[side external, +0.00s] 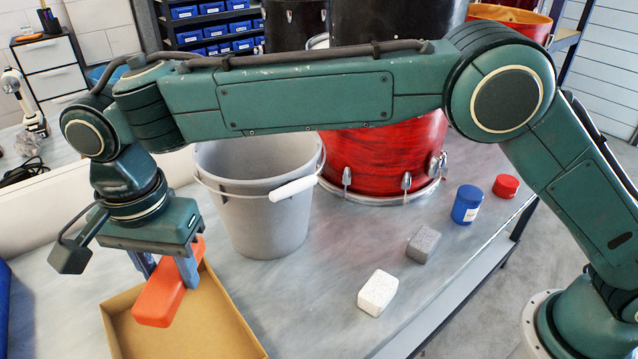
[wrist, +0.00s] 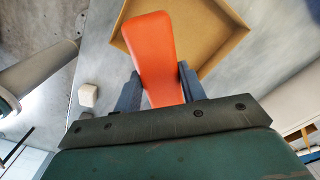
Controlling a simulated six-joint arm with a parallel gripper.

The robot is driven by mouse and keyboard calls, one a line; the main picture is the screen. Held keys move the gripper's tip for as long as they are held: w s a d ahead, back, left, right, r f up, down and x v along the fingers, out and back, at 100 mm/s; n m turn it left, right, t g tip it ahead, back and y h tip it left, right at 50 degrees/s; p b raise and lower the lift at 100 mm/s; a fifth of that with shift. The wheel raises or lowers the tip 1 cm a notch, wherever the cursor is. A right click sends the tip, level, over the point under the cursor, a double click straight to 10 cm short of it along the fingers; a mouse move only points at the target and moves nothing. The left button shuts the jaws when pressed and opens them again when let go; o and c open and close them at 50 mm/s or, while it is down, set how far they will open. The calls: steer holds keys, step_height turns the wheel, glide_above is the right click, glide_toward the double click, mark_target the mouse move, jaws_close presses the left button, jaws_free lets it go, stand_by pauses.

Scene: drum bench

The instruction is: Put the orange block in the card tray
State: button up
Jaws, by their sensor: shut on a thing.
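The orange block (side external: 168,287) is held between the two fingers of my gripper (side external: 166,268) in the side view. It hangs tilted over the card tray (side external: 220,318), a shallow brown open box at the lower left. Whether the block touches the tray is hard to tell from this angle. In the wrist view the orange block (wrist: 153,52) sticks out between the fingers of my gripper (wrist: 159,82). The card tray (wrist: 226,40) shows behind and to the right of the block there. The part of the tray floor that I can see is bare.
A grey bucket (side external: 255,215) with a white handle grip stands right behind the tray. A white block (side external: 378,292), a grey block (side external: 423,244), a blue jar (side external: 467,205) and a red jar (side external: 506,186) lie to the right. A red drum (side external: 385,160) stands at the back.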

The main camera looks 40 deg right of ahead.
mark_target(207, 346)
step_height(207, 346, down, 18)
steer(key=shift+r, duration=0.25)
stand_by(0.6)
steer(key=shift+f, duration=0.1)
steer(key=o, duration=1)
step_height(207, 346, up, 12)
steer(key=shift+r, duration=0.1)
stand_by(0.3)
stand_by(0.5)
